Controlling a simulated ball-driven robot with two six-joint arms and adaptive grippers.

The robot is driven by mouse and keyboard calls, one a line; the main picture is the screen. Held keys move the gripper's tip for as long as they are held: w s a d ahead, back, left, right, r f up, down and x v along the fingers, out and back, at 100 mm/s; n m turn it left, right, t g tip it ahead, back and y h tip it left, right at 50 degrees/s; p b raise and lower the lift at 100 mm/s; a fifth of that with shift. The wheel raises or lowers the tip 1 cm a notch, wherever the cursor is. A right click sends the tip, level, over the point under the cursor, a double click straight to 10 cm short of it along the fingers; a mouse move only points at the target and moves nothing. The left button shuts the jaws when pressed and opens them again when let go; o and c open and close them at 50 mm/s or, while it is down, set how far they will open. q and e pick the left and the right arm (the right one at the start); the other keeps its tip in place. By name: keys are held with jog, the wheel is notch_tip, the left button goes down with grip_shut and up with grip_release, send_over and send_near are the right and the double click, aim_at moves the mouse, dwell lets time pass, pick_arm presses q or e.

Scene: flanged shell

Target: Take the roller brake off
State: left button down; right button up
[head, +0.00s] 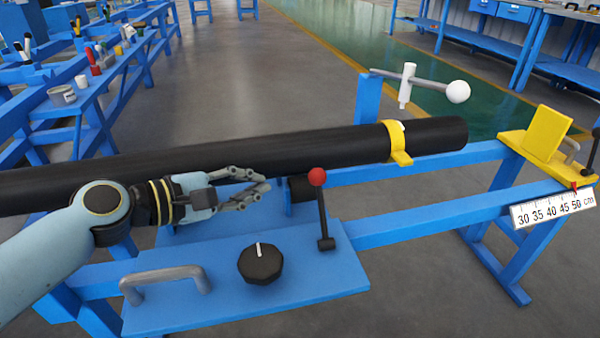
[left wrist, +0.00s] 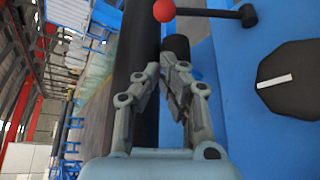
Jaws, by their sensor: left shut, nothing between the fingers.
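The likely roller brake is a black lever (head: 322,215) with a red ball knob (head: 317,177); it stands nearly upright from a small black base on the blue plate. In the left wrist view the red knob (left wrist: 164,10) is at the top edge, beyond the fingertips. A dark roller (head: 298,188) sits under the long black pipe (head: 300,150). My left gripper (head: 264,190) is shut and empty, beside the pipe and left of the red knob, apart from it. It also shows in the left wrist view (left wrist: 168,62). My right gripper is out of view.
The blue plate (head: 220,310) carries a black dial (head: 260,264) with a white mark and a grey handle (head: 165,276). A yellow clamp (head: 398,143) rings the pipe. At right are a yellow stop (head: 547,135) and a centimetre scale (head: 553,208). A white-knobbed handle (head: 457,92) stands behind.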

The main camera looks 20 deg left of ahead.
aim_at(321, 207)
pick_arm(q)
jog(key=b+x, duration=0.2)
jog(key=x, duration=0.8)
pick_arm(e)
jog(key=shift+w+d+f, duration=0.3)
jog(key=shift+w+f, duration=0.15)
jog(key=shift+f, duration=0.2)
pick_arm(q)
jog(key=shift+f, duration=0.1)
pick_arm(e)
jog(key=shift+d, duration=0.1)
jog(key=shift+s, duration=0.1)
